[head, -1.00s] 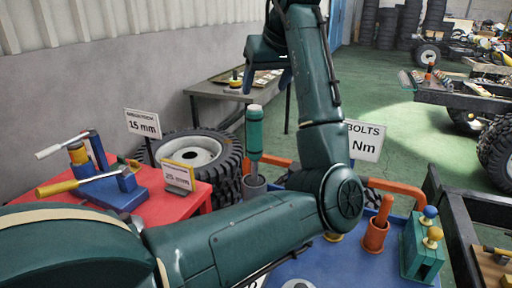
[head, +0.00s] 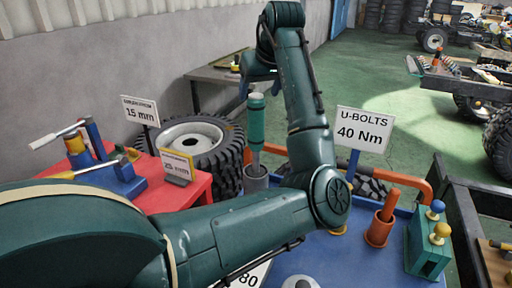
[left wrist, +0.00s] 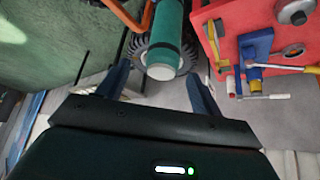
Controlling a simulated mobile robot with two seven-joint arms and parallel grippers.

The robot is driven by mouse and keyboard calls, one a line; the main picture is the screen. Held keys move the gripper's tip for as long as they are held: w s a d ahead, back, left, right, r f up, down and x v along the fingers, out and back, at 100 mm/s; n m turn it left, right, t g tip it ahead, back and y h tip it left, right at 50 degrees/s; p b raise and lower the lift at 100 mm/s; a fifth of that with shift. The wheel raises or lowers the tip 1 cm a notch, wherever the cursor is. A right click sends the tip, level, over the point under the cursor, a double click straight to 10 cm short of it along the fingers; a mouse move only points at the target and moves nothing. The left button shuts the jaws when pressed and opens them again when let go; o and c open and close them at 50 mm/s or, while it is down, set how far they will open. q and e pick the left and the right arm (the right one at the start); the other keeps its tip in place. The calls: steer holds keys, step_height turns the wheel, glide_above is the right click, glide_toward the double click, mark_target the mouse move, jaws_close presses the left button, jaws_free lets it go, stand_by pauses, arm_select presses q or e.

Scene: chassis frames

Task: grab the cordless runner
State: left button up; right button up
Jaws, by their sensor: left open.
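The cordless runner looks to be the green cylindrical tool (head: 256,122) with a pale top, standing upright in a grey cup (head: 256,178) at the blue table's back left. My left gripper (head: 260,88) is open at the tool's top in the head view, its body partly hidden by my arm. In the left wrist view the green tool (left wrist: 166,40) lies ahead between the two spread fingers of my left gripper (left wrist: 160,86), with gaps on both sides. I cannot tell whether it has entered between the fingertips. My right gripper is not in view.
The blue table (head: 335,258) carries an orange cup (head: 378,232) and a green block with knobs (head: 425,250). A red table (head: 185,194) with a blue vise (head: 120,172) is left.

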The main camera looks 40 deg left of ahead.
mark_target(257, 96)
arm_select(q)
steer(key=x, duration=0.4)
steer(key=shift+s+a+f, duration=0.1)
steer(key=shift+f, duration=0.05)
steer(key=shift+c, duration=0.4)
jaws_close()
stand_by(0.3)
